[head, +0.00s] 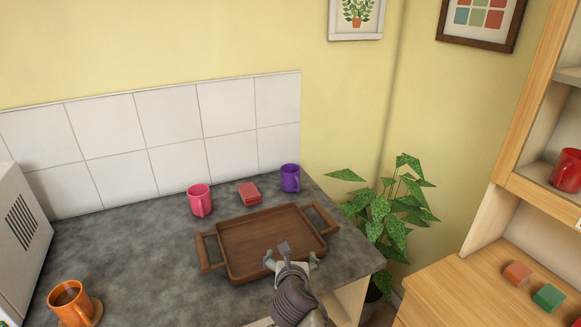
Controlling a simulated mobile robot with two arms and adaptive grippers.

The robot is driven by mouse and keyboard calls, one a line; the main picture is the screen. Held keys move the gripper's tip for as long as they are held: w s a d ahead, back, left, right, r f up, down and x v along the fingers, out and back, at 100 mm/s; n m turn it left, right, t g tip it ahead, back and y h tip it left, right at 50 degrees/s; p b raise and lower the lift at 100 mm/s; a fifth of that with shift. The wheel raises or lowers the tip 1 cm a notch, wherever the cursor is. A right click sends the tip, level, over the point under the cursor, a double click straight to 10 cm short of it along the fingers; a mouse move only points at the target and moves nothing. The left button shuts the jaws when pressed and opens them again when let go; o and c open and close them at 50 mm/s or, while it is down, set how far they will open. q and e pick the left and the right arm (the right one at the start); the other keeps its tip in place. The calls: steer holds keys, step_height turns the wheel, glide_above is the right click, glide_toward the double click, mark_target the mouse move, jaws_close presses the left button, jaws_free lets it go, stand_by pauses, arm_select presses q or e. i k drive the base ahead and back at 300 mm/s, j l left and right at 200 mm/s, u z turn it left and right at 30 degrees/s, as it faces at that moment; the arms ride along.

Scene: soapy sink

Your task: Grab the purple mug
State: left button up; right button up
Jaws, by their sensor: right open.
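The purple mug (290,178) stands upright on the grey counter near the tiled wall, at the back right corner. Its handle is on its right side. My right gripper (291,258) is open and empty over the near edge of the wooden tray, well in front of the mug and apart from it. My left gripper is not in the head view.
The empty wooden tray (230,268) lies between my right gripper and the purple mug. A pink mug (199,200) and a red block-like item (249,193) stand left of it. An orange mug (70,302) is at the front left. A plant (381,208) stands beyond the counter's right edge.

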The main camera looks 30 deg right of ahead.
mark_target(289, 173)
steer(key=i+l, duration=0.35)
steer(key=i, duration=0.15)
steer(key=i+l, duration=0.4)
steer(key=i, duration=0.1)
